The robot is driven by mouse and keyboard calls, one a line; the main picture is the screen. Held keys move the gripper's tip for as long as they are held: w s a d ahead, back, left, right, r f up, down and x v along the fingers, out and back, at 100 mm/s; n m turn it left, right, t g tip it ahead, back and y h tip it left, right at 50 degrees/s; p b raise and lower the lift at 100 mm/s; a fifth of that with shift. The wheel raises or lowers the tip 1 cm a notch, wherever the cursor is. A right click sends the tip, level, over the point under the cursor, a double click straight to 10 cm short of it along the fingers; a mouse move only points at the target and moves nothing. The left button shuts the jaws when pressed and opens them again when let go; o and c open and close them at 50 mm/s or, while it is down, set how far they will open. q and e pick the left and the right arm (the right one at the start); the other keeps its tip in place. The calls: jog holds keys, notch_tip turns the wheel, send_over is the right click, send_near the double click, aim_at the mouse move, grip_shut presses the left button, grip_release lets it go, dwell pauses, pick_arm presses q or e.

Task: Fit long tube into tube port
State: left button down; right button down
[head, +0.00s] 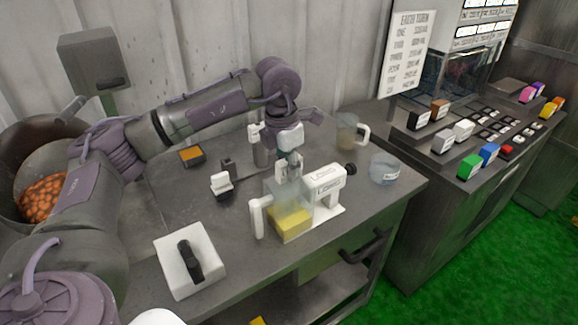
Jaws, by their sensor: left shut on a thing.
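My left gripper (289,158) points down over the workbench, above a clear container with yellow contents (290,221). It is shut on a small pale piece that I take to be the long tube; the fingers hide most of it and its lower end is hard to make out. Close beside the container stands a white machine with dark lettering and a black knob (327,187). I cannot make out the tube port; it may be hidden behind the gripper or container. My right gripper is not in view.
A button console (470,130) stands at right.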

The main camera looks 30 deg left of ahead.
pick_arm(q)
jog(key=shift+f+b, duration=0.5)
jog(key=shift+f, duration=0.3)
jog(key=c, duration=0.9)
grip_release()
jog(key=shift+r, duration=0.1)
jog(key=shift+c, duration=0.2)
jog(key=r, duration=0.4)
jog(key=s+r, duration=0.1)
jog(key=r, duration=0.7)
jog(key=shift+s+a, duration=0.2)
jog(key=shift+a, duration=0.1)
